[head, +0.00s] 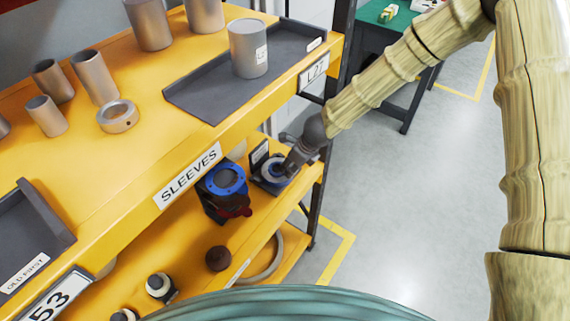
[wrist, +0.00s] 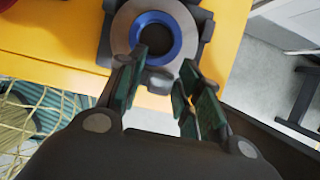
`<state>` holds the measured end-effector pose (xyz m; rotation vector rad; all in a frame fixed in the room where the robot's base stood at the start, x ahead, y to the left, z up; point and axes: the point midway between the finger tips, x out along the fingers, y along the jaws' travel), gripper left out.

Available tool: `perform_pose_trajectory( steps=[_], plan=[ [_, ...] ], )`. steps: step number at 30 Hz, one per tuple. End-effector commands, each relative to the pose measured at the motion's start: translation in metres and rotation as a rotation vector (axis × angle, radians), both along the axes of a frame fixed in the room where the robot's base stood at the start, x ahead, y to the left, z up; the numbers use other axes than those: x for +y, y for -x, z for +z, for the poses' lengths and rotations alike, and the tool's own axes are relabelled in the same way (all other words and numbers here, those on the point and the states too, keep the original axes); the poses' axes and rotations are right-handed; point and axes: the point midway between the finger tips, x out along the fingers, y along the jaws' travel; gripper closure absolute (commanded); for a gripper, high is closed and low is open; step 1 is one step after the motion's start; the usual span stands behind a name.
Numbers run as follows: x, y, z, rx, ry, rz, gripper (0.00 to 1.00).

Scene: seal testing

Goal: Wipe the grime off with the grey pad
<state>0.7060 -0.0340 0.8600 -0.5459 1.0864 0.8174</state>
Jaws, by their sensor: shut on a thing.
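My gripper (wrist: 160,82) is at the right end of the shelf under the bench top, over a dark fixture (wrist: 204,22) with a pale grey and blue ring (wrist: 124,28). My gripper also shows in the head view (head: 291,163), partly covering the ring. Its fingers are shut on a dark grey piece, the grey pad (wrist: 156,79), between the fingertips near the ring's lower edge. The pad's outline is hard to tell from the dark fixture behind it, and I cannot tell whether it touches the ring. No grime can be made out clearly on the ring.
A blue-topped housing (head: 224,180) stands just left of the fixture. The yellow bench top (head: 150,145) overhangs this shelf and carries several metal sleeves and a dark tray (head: 205,98). A dark post (head: 318,205) stands at the shelf's right end. Open floor (head: 400,200) lies to the right.

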Motion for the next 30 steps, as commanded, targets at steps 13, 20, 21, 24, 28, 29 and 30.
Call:
perform_pose_trajectory(
  steps=[13,20,21,24,28,29,30],
  plan=[
    [-0.009,-0.003,0.034,0.001,0.0,0.004,0.87],
    [-0.011,-0.003,0.055,0.0,0.0,0.001,0.87],
    [-0.012,-0.003,0.058,0.0,0.0,0.0,0.87],
    [-0.014,-0.003,0.067,0.0,0.0,-0.003,0.87],
    [-0.015,-0.003,0.078,0.0,0.0,-0.005,0.87],
    [-0.016,-0.002,0.08,0.001,0.001,-0.005,0.87],
    [-0.016,-0.002,0.081,0.001,0.001,-0.006,0.87]
  ],
)
